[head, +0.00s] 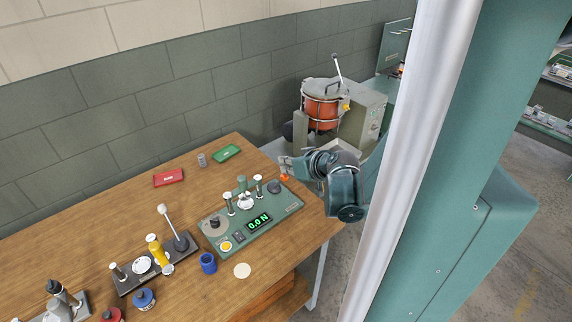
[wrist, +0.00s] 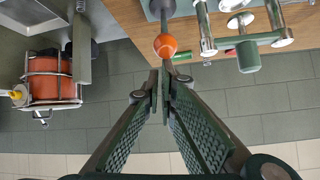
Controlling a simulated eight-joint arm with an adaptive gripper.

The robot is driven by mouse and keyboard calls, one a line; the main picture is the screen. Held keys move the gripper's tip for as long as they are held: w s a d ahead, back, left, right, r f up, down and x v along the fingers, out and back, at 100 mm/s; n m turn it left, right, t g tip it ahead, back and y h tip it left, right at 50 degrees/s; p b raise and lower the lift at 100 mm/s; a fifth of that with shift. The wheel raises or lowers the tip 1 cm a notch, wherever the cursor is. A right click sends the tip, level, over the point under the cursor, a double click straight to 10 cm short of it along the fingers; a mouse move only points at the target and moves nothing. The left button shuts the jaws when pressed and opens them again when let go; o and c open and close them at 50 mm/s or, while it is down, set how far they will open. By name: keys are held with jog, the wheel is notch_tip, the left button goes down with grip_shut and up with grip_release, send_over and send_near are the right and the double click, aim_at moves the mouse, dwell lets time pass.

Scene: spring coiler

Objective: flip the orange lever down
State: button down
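The orange lever knob (wrist: 165,45) is a round ball on a grey shaft, just past my fingertips in the wrist view. In the head view the orange knob (head: 284,177) is a small spot at the far right end of the green tester (head: 262,228), whose display reads 0.0 N. My gripper (wrist: 162,78) has its two fingers together with nothing visible between them. It appears apart from the knob, though close to it. In the head view my gripper (head: 287,163) is beside the knob, at the table's right edge. The lever's base is partly hidden.
Metal posts (wrist: 206,30) and a green cylinder (wrist: 248,56) stand close beside the lever. A red drum machine (head: 321,103) stands beyond the wooden table (head: 120,235). A red tray (head: 168,177) and a green tray (head: 227,153) lie at the back.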

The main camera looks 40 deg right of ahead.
jog(key=shift+s+a+f, duration=0.25)
jog(key=shift+s+f, duration=0.05)
jog(key=w+d+r+p, duration=0.1)
jog(key=w+r+p, duration=0.1)
jog(key=w+r, duration=0.15)
jog(key=f+p+v, duration=0.1)
jog(key=v, duration=0.8)
jog(key=shift+s+r, duration=0.2)
jog(key=shift+s, duration=0.45)
